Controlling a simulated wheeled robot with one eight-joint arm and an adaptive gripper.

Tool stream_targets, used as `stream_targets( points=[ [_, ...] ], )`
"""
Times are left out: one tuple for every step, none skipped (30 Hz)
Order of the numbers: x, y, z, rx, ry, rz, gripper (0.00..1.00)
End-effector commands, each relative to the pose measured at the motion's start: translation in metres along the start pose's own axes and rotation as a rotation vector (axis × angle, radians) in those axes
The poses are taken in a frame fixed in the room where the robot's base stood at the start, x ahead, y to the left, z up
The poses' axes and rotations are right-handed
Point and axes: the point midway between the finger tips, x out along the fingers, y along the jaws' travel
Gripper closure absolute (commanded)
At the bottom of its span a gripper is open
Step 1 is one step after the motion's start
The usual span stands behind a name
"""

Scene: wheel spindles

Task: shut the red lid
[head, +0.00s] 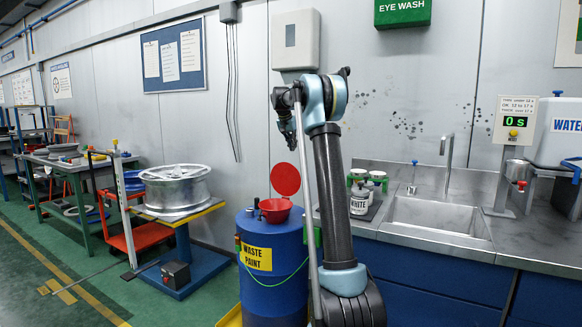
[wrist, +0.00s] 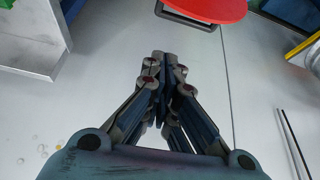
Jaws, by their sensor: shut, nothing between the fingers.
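The red lid (head: 285,178) is a round disc standing upright, raised behind the red funnel (head: 274,209) on top of the blue waste paint drum (head: 288,245). The lid is open. My gripper (head: 291,146) hangs fingers down above the lid, apart from it, in front of the wall. In the wrist view my gripper's fingertips (wrist: 163,54) are together and empty. A red disc, which looks like the lid (wrist: 205,8), is cut off by the top edge there, beyond the fingertips.
A steel sink counter (head: 432,226) with paint cans (head: 360,200) stands right of the drum. A stand with a silver wheel (head: 177,188) is to the left. A grey wall box (head: 295,40) is above my gripper.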

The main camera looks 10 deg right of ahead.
Motion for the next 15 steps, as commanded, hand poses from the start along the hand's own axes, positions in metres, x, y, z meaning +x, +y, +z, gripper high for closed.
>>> stream_targets(
  points=[
    [0.006, -0.008, -0.007, 0.007, 0.006, 0.001, 1.0],
    [0.009, -0.011, -0.01, 0.013, 0.009, 0.002, 1.0],
    [0.012, -0.015, -0.013, 0.019, 0.012, 0.003, 1.0],
    [0.014, -0.018, -0.016, 0.022, 0.014, 0.003, 1.0],
    [0.015, -0.019, -0.018, 0.025, 0.016, 0.003, 1.0],
    [0.017, -0.021, -0.019, 0.028, 0.017, 0.004, 1.0],
    [0.018, -0.023, -0.02, 0.03, 0.019, 0.004, 1.0],
    [0.02, -0.024, -0.021, 0.032, 0.019, 0.004, 1.0],
    [0.022, -0.025, -0.022, 0.034, 0.02, 0.004, 1.0],
    [0.024, -0.025, -0.022, 0.035, 0.02, 0.004, 1.0],
    [0.026, -0.025, -0.023, 0.035, 0.021, 0.005, 1.0],
    [0.029, -0.025, -0.023, 0.035, 0.021, 0.005, 1.0],
    [0.032, -0.025, -0.023, 0.035, 0.021, 0.005, 1.0],
    [0.036, -0.024, -0.023, 0.035, 0.021, 0.005, 1.0],
    [0.041, -0.024, -0.023, 0.035, 0.021, 0.005, 1.0]
  ],
)
